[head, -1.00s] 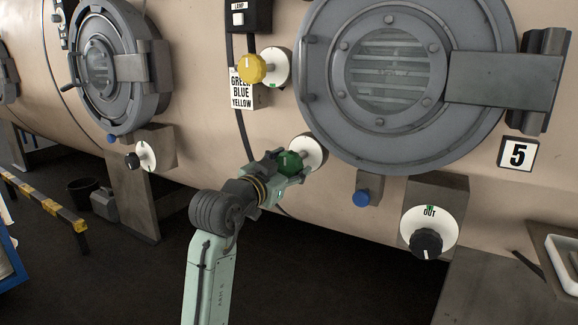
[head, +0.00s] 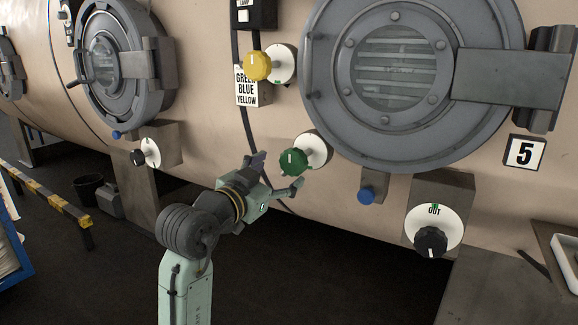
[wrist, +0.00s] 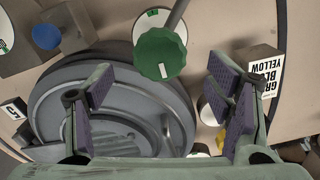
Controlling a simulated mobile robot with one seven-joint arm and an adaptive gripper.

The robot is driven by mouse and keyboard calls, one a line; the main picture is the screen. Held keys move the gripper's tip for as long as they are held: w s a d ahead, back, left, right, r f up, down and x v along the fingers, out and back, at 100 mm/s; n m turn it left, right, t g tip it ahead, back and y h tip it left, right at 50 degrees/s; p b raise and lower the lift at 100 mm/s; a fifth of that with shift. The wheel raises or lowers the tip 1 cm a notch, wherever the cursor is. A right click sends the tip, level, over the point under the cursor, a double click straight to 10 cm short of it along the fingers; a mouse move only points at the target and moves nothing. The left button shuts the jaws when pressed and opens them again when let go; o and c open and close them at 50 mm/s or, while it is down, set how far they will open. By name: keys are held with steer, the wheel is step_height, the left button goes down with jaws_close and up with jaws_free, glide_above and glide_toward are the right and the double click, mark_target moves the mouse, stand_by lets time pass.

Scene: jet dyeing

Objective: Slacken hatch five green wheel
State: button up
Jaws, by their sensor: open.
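The green wheel (head: 293,162) sits on a short stem in front of a white dial disc (head: 317,149), at the lower left of hatch five (head: 405,150). It carries a white mark on its face. My gripper (head: 278,172) is open and empty, just left of and below the wheel, clear of it. In the wrist view the green wheel (wrist: 160,54) shows beyond and between the spread fingers (wrist: 158,92), with a gap to both. Its white disc is partly hidden behind it there.
A yellow wheel (head: 257,66) stands above, beside a GREEN BLUE YELLOW label (head: 246,88). A blue knob (head: 367,194) and a black OUT knob (head: 431,241) are to the right. The number 5 plate (head: 525,152) is right of the hatch. Open floor lies below.

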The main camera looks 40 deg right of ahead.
steer(key=shift+v, duration=2.4)
